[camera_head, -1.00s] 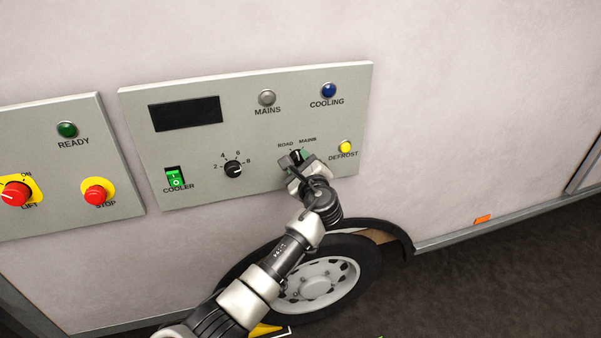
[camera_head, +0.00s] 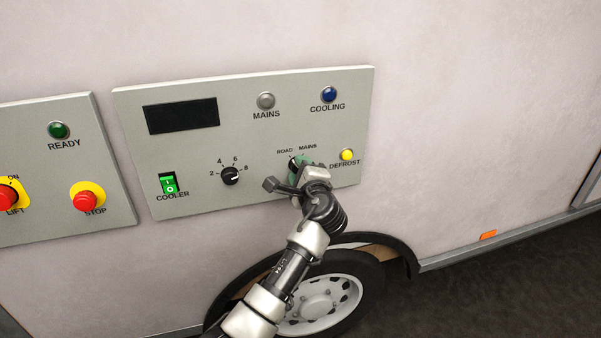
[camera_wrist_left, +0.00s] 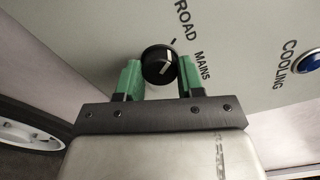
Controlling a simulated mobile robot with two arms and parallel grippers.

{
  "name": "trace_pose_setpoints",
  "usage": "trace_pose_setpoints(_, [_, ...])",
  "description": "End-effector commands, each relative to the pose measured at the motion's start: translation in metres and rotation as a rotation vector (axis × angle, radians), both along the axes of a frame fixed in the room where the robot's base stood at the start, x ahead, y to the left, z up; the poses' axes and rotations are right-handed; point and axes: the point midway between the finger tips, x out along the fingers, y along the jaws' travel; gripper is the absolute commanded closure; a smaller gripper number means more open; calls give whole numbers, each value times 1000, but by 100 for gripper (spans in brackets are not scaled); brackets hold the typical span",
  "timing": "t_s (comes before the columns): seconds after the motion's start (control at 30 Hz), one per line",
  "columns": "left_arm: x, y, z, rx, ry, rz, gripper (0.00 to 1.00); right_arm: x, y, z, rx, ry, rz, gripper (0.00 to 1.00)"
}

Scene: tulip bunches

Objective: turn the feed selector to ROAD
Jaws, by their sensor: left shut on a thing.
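The feed selector (camera_head: 292,162) is a round black knob with a white line, low on the grey control panel under the ROAD and MAINS labels. In the left wrist view the knob (camera_wrist_left: 157,66) sits between my green fingertips, and its white line slants up and right, toward the tick by ROAD (camera_wrist_left: 187,20). My left gripper (camera_head: 301,168) is shut on the knob; it also shows in the left wrist view (camera_wrist_left: 159,78). In the head view the gripper hides part of the knob. My right gripper is not in view.
The black numbered dial (camera_head: 230,176) and green COOLER switch (camera_head: 169,183) are left of the selector. The yellow DEFROST lamp (camera_head: 347,155) is close on its right. The MAINS lamp (camera_head: 266,101) and blue COOLING lamp (camera_head: 328,94) are above. A wheel (camera_head: 322,300) is below.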

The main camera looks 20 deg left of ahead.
Motion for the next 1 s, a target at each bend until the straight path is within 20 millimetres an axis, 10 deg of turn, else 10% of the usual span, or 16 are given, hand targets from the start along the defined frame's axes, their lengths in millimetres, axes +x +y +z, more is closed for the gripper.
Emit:
trace_pose_setpoints(0.27, [0, -1, -2, -5, 2, 0, 86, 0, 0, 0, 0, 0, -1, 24])
trace_pose_setpoints(0.3, [0, -1, -2, -4, 3, 0, 59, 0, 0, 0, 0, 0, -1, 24])
trace_pose_setpoints(0.47, [0, 0, -1, -4, 2, -1, 37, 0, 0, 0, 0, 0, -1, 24])
trace_pose_setpoints(1.0, [-30, -21, -3, -5, 0, -4, 37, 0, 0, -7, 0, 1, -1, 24])
